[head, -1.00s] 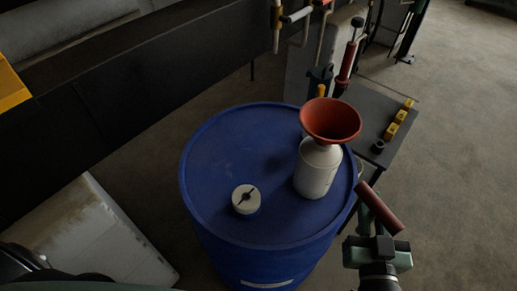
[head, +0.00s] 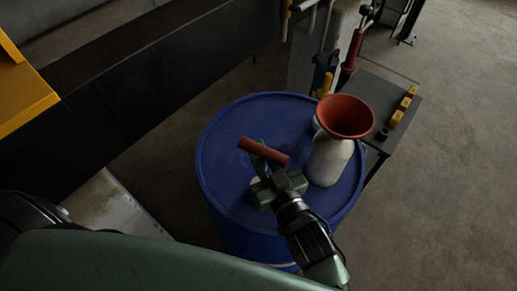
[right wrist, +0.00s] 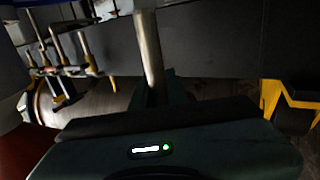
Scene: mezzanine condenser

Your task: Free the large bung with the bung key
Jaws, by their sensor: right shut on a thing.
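The blue drum (head: 225,165) stands upright in the head view. Its pale round large bung, with a dark slot across it, showed on the lid earlier and is now hidden behind my right gripper. My right gripper (head: 271,178) is over the lid, shut on the bung key. The key's red-brown handle bar (head: 258,149) sticks out past the fingers. In the right wrist view a metal shaft (right wrist: 150,50) rises from the gripper. Whether the key touches the bung is hidden. My left gripper is not in view.
A white bottle (head: 328,160) with a red funnel (head: 345,117) stands on the lid, close right of my right gripper. Behind it, a dark side table (head: 378,92) carries yellow blocks (head: 404,103) and a small dark ring (head: 382,134). A dark wall-like structure (head: 130,100) runs behind left.

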